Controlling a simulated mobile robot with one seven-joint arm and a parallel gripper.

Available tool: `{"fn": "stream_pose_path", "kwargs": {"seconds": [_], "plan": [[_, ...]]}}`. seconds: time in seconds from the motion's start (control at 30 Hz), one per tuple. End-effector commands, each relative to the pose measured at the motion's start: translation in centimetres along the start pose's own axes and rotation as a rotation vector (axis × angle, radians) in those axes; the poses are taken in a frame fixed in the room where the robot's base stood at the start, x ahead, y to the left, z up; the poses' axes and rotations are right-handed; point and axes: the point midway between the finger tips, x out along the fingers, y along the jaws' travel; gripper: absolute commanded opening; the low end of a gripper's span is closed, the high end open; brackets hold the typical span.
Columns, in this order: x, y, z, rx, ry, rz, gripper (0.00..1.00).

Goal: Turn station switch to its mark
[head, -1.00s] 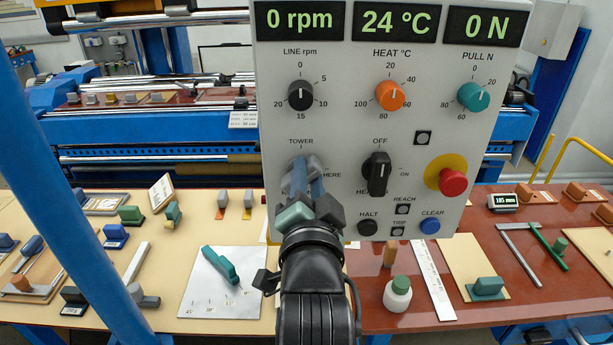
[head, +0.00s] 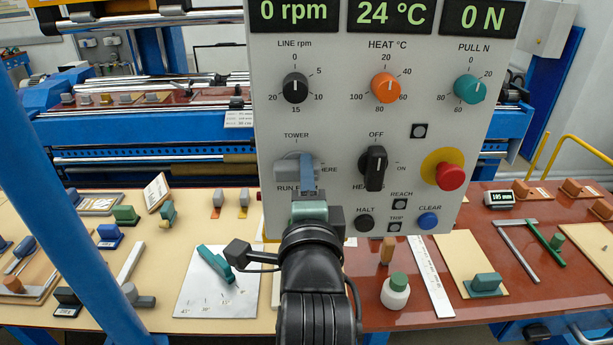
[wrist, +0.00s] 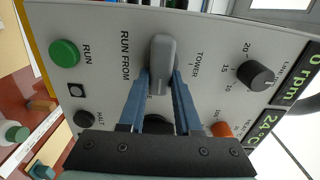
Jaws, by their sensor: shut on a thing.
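The station switch is a grey bar knob on the control panel, under the TOWER label and above RUN FROM. In the head view the knob (head: 283,166) lies about level, with one end toward the HERE label (head: 328,169). In the wrist view the knob (wrist: 164,52) lies between the two blue fingers of my gripper (wrist: 161,82), its lower end toward the partly hidden HERE label. My gripper (head: 306,168) is shut on the knob, one finger along each long side. The fingers hide part of the knob and its surroundings in the head view.
The black heater switch (head: 374,168) stands close to the right of my gripper. The HALT button (head: 364,222) is below it, and the red stop button (head: 449,176) is farther right. The green RUN button (wrist: 64,53) shows in the wrist view. A bench (head: 150,280) with small parts lies below.

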Motion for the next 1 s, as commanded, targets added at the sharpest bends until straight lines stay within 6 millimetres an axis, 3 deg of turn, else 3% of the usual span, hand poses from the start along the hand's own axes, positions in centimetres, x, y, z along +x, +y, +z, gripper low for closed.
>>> {"fn": "stream_pose_path", "kwargs": {"seconds": [0.57,0.6,0.73,1.0], "plan": [[0.00,0.04,0.00,0.031,0.000,0.000,0.00],[0.00,0.04,0.00,0.031,0.000,0.000,0.40],[0.00,0.04,0.00,0.029,0.000,0.000,0.62],[-0.02,0.05,0.00,0.028,0.000,0.000,0.62]]}}
